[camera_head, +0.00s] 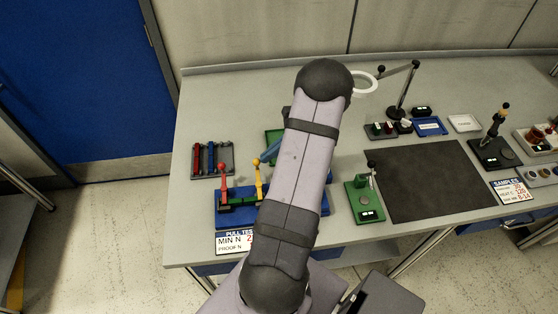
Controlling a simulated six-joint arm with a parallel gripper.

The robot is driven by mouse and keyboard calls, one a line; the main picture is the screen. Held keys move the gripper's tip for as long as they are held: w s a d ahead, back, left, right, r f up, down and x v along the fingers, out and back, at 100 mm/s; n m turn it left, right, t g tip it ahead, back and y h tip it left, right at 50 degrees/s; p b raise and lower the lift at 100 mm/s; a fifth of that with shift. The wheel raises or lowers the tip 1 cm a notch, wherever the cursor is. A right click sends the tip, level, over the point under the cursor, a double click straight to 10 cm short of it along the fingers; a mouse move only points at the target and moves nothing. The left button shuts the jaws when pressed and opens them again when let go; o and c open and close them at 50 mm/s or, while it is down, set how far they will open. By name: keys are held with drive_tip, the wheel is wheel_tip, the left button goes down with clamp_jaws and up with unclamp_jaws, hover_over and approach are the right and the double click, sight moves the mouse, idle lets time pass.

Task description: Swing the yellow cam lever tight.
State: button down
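The yellow cam lever (258,178) stands roughly upright on a blue and green fixture (236,212) at the left part of the bench, with a small round knob at its top. My arm's large link passes just right of it and hides the fixture's right side. My gripper is not visible; the arm link covers the area where it may be. I cannot tell whether anything touches the lever.
A red lever (223,181) stands left of the yellow one on the same fixture. A blue bar (270,151) lies close behind the yellow lever. A dark tool tray (212,160) is behind left. A green device (364,200) and black mat (425,180) are right.

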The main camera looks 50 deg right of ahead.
idle(0.5)
drive_tip(key=d+b+v, duration=0.1)
drive_tip(key=v, duration=0.5)
drive_tip(key=d+f+b+v, duration=0.1)
drive_tip(key=b+v, duration=0.1)
drive_tip(key=v, duration=0.5)
drive_tip(key=shift+s+f, duration=0.3)
drive_tip(key=shift+s, duration=0.1)
drive_tip(key=shift+d, duration=0.1)
